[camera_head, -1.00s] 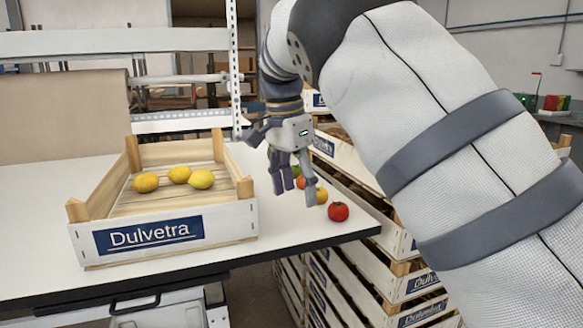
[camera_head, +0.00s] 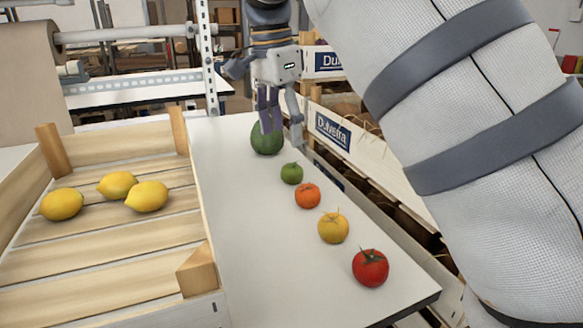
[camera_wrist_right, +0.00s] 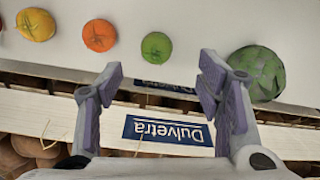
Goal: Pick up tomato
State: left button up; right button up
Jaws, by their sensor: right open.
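A red tomato (camera_head: 370,268) sits at the near right corner of the white table. Behind it in a row are a yellow tomato (camera_head: 333,228), an orange tomato (camera_head: 308,196), a green tomato (camera_head: 292,173) and a larger dark green fruit (camera_head: 267,139). My right gripper (camera_head: 281,130) is open and empty, above the far end of the row, partly covering the large green fruit. In the right wrist view its fingers (camera_wrist_right: 160,80) are spread, with the green tomato (camera_wrist_right: 157,47) beyond the gap. My left gripper is not in view.
A wooden crate (camera_head: 205,262) with three lemons (camera_head: 118,186) stands left of the row. Stacked Dulvetra crates (camera_head: 350,150) stand beyond the table's right edge. The white tabletop (camera_head: 250,250) between crate and row is clear.

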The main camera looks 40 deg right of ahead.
aim_at(291, 166)
jog(key=f, duration=0.3)
jog(key=d+f, duration=0.1)
jog(key=f, duration=0.5)
jog(key=shift+s+d, duration=0.2)
jog(key=shift+s, duration=0.15)
jog(key=shift+r, duration=0.1)
jog(key=shift+c, duration=0.2)
jog(key=shift+r, duration=0.1)
jog(key=c, duration=1.1)
